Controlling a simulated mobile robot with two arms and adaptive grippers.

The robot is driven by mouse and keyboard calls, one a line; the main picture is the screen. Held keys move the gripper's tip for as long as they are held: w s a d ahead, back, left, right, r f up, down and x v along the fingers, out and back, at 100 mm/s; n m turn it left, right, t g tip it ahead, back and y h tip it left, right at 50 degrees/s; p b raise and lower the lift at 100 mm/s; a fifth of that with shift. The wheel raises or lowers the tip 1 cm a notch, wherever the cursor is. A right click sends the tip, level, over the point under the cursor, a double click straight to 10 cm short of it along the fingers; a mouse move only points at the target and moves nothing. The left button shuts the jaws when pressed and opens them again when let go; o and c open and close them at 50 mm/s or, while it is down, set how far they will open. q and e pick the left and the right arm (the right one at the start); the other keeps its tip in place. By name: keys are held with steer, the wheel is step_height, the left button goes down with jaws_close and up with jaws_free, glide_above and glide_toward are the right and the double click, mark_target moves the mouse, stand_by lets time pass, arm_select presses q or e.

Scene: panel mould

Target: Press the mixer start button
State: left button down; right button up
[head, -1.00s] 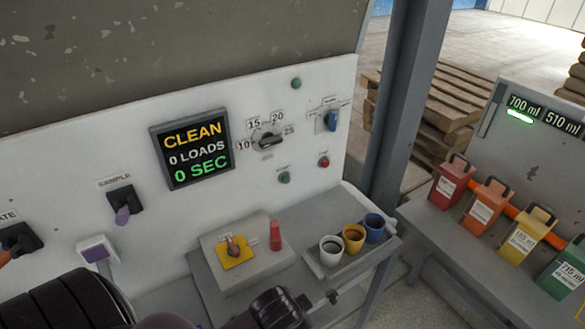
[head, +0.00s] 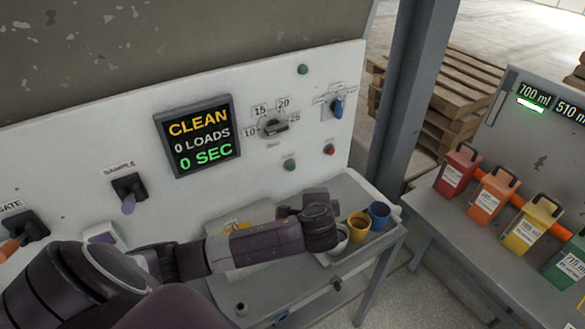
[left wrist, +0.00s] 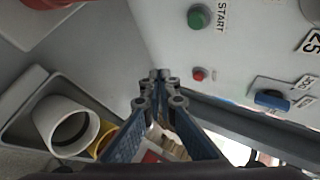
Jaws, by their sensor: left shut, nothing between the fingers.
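The green button (head: 290,165) sits low on the white panel, left of a red button (head: 330,149). In the left wrist view the green button (left wrist: 199,16) has a START label beside it, with the red button (left wrist: 199,73) below it. My left gripper (left wrist: 160,76) is shut and empty, its fingertips apart from both buttons. In the head view my left forearm and wrist reach over the grey side table, below the buttons; the fingers are hidden there. The display (head: 197,136) reads CLEAN, 0 LOADS, 0 SEC. My right gripper is not in view.
A dial (head: 273,127) and blue switch (head: 337,106) are on the panel. Yellow (head: 357,226) and blue (head: 378,214) cups stand beside my wrist, with a white cup (left wrist: 66,124) partly hidden in the head view. A grey post (head: 408,95) stands right of the panel.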

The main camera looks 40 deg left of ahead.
mark_target(291, 167)
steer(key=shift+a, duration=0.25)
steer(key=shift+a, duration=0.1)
arm_select(q)
steer(key=w+a+b, duration=0.2)
steer(key=w+a, duration=0.1)
steer(key=a, duration=0.5)
steer(key=shift+w, duration=0.15)
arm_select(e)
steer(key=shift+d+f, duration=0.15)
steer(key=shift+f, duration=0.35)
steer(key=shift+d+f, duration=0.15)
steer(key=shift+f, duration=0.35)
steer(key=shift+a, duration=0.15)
arm_select(q)
steer(key=shift+a, duration=0.2)
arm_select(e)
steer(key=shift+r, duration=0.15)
arm_select(q)
steer(key=shift+w+a, duration=0.15)
steer(key=shift+a, duration=0.1)
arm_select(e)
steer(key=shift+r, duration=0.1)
